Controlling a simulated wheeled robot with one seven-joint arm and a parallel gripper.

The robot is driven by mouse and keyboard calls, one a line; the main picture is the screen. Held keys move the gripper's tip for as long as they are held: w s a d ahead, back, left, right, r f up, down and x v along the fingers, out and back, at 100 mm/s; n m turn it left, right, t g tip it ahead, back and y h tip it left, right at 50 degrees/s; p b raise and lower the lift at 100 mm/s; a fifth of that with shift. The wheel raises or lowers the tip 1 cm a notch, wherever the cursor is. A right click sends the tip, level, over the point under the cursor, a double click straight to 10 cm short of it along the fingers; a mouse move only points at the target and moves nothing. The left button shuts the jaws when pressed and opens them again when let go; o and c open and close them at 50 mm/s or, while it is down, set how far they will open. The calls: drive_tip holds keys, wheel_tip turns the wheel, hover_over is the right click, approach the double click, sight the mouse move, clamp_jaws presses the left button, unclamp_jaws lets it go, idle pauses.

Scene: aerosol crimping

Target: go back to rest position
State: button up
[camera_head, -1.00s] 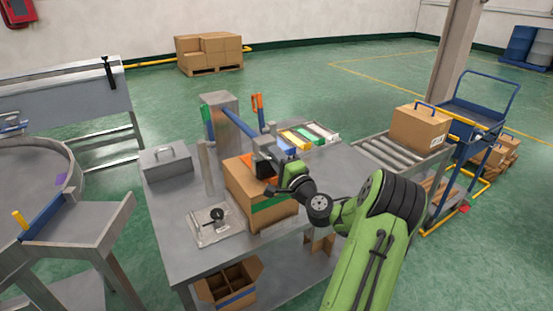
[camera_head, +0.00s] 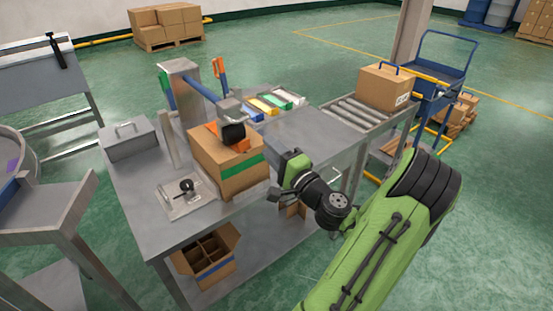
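My gripper (camera_head: 278,191) is at the end of my green arm, over the right front part of the grey metal table (camera_head: 300,135). It is to the right of a cardboard box (camera_head: 225,177) with a green stripe and appears apart from it. Its fingers are small and dark in this view, and I cannot tell whether they are open or shut. No held object is visible. An orange item (camera_head: 241,144) shows at the top of the box, beside a dark round part below the press arm.
A metal post with a blue arm (camera_head: 198,88) stands behind the box. Coloured bins (camera_head: 264,106) lie behind. A roller conveyor (camera_head: 358,110) carries another carton (camera_head: 386,88) at right.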

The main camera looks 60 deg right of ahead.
drive_tip(key=shift+v, duration=1.05)
drive_tip(key=w+a+f+n+g+y+p, duration=0.1)
drive_tip(key=w+a+n+g+y+p, duration=0.25)
drive_tip(key=a, duration=0.55)
drive_tip(key=w+a+f+n+g+y, duration=0.1)
drive_tip(key=w+a+n+g+y, duration=0.2)
drive_tip(key=a+n, duration=0.5)
drive_tip(key=w+a+n+g+y+p, duration=0.15)
drive_tip(key=a+n+g+y, duration=0.3)
drive_tip(key=a, duration=0.55)
drive_tip(key=s+a+r+n+g+h+p, duration=0.1)
drive_tip(key=s+a+r+n+h+p, duration=0.1)
drive_tip(key=s+r, duration=0.3)
drive_tip(key=s+a+r+n+g+h+p, duration=0.1)
drive_tip(key=s+a+r+n+h+p, duration=0.1)
drive_tip(key=s+r, duration=0.4)
drive_tip(key=s+a+n+p, duration=0.1)
drive_tip(key=s, duration=0.3)
drive_tip(key=shift+s+a+r+n+h, duration=0.2)
drive_tip(key=shift+s+a+n+h, duration=0.1)
drive_tip(key=shift+s+a+h, duration=0.1)
